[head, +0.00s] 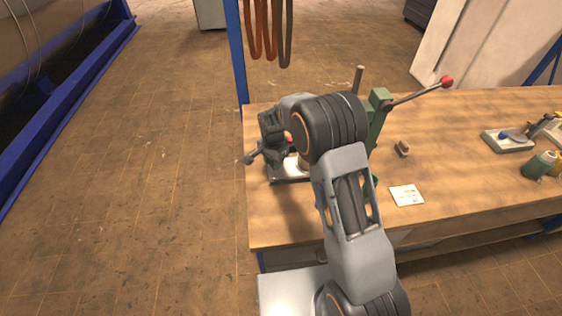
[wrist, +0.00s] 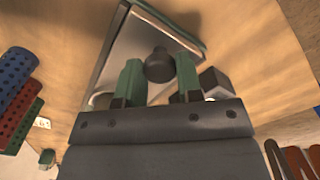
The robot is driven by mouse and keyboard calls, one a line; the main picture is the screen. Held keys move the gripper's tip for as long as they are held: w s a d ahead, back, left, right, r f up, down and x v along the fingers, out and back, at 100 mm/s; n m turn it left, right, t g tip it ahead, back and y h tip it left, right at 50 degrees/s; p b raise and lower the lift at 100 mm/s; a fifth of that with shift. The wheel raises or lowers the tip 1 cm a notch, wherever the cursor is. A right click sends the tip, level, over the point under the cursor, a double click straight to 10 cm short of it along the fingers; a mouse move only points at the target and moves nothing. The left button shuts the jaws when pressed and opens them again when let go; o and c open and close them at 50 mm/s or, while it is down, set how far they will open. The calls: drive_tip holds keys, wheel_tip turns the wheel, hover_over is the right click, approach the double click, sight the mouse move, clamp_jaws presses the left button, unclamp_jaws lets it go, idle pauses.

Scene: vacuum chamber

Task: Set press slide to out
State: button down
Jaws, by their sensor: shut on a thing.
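The press is a green post (head: 377,120) on the bench, with a lever ending in a red knob (head: 446,82). Its pale metal slide plate (head: 290,172) shows low beside the post, partly behind my arm. In the wrist view the slide (wrist: 128,55) is a pale flat plate with green edging and a dark round knob (wrist: 159,66). My gripper (wrist: 159,82) has green fingers on both sides of this knob and is shut on it. In the head view my wrist and arm hide the fingers and most of the press base.
A blue post (head: 237,50) and hanging hoses (head: 266,30) stand behind. Floor at left is clear.

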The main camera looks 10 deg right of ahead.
drive_tip(key=shift+a, duration=0.2)
drive_tip(key=c, duration=1.2)
unclamp_jaws()
drive_tip(key=shift+c, duration=0.2)
drive_tip(key=o, duration=0.3)
drive_tip(key=shift+a, duration=0.2)
drive_tip(key=shift+o, duration=0.8)
drive_tip(key=shift+d, duration=0.15)
wheel_tip(320, 180, up, 14)
drive_tip(key=b, duration=0.1)
drive_tip(key=shift+b, duration=0.35)
drive_tip(key=shift+f, duration=0.1)
